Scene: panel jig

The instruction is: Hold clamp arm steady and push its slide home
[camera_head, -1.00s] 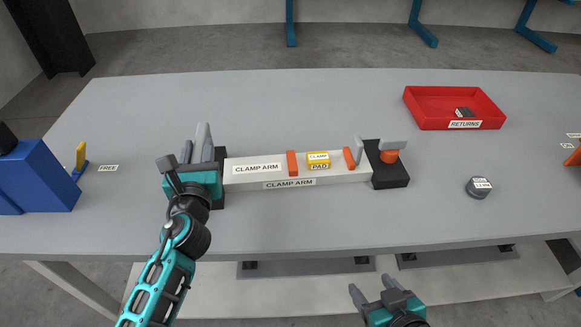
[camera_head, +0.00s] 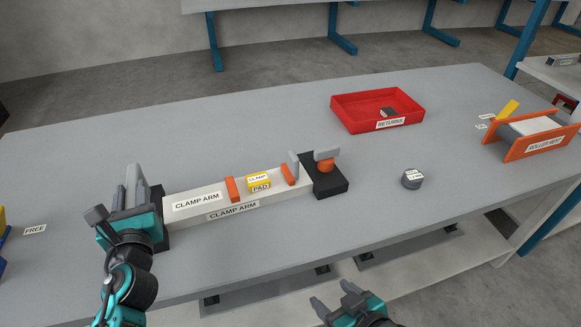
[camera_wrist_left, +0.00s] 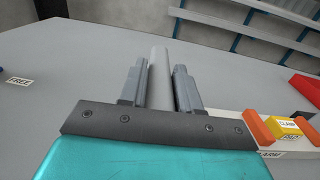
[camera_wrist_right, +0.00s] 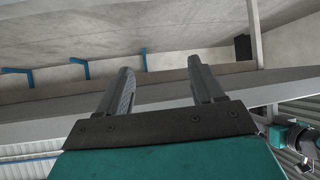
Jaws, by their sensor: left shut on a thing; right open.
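The clamp arm (camera_head: 280,200) is a long white bar lying across the table, with a black block at each end. A yellow clamp pad (camera_head: 259,183) sits on it between two orange strips (camera_head: 231,189). An orange knob with a grey plate (camera_head: 327,161) stands on the right black block (camera_head: 329,185). My left gripper (camera_head: 132,196) is shut on a grey upright post at the bar's left end; the post (camera_wrist_left: 160,78) shows between its fingers in the left wrist view. My right gripper (camera_head: 334,302) is open and empty in front of the table's front edge.
A red returns tray (camera_head: 345,115) with a small dark item stands at the back. A round grey puck (camera_head: 411,180) lies right of the clamp arm. An orange roller-rest (camera_head: 530,140) is at the far right. The table between them is clear.

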